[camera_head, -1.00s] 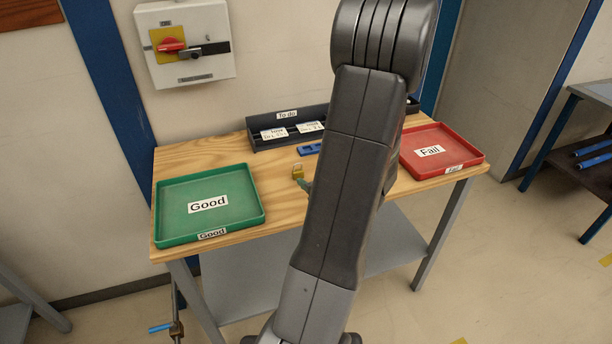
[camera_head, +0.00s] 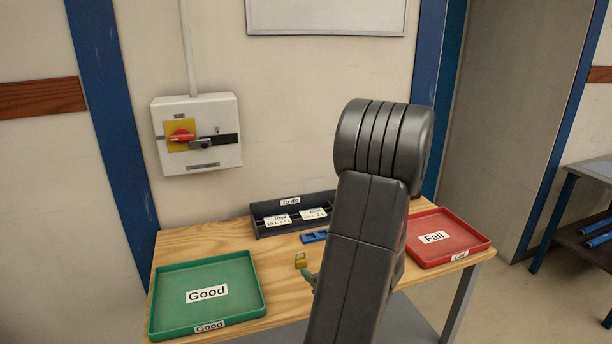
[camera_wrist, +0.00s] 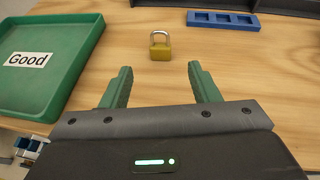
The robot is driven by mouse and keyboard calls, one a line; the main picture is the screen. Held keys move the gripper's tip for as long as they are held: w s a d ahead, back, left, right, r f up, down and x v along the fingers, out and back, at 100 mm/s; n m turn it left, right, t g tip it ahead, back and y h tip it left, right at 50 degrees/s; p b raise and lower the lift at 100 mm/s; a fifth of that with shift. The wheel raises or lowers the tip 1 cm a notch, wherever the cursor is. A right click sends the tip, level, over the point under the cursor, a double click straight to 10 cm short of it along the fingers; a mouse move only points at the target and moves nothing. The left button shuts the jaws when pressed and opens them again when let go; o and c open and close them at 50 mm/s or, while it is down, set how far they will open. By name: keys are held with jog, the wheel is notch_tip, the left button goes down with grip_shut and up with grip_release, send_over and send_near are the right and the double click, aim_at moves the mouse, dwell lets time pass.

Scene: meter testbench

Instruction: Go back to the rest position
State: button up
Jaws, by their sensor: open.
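My gripper (camera_wrist: 158,88) shows in the wrist view with its two green fingers apart and nothing between them. In the head view my arm hides most of it, and only a bit of a green finger shows beside the arm. A brass padlock (camera_wrist: 160,46) with a silver shackle lies on the wooden table (camera_head: 200,241), just beyond the fingertips and apart from them. The padlock also shows in the head view (camera_head: 300,261), left of my arm.
A green "Good" tray (camera_head: 179,285) is at the table's left and a red "Fail" tray (camera_head: 462,234) at its right. A switch box (camera_head: 215,161) hangs on the wall.

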aim_at(304, 260)
jog(key=x, duration=0.9)
jog(key=shift+f, duration=0.3)
jog(key=shift+r+p, duration=0.4)
jog(key=shift+r, duration=0.1)
jog(key=shift+s+r, duration=0.1)
jog(key=shift+r, duration=0.35)
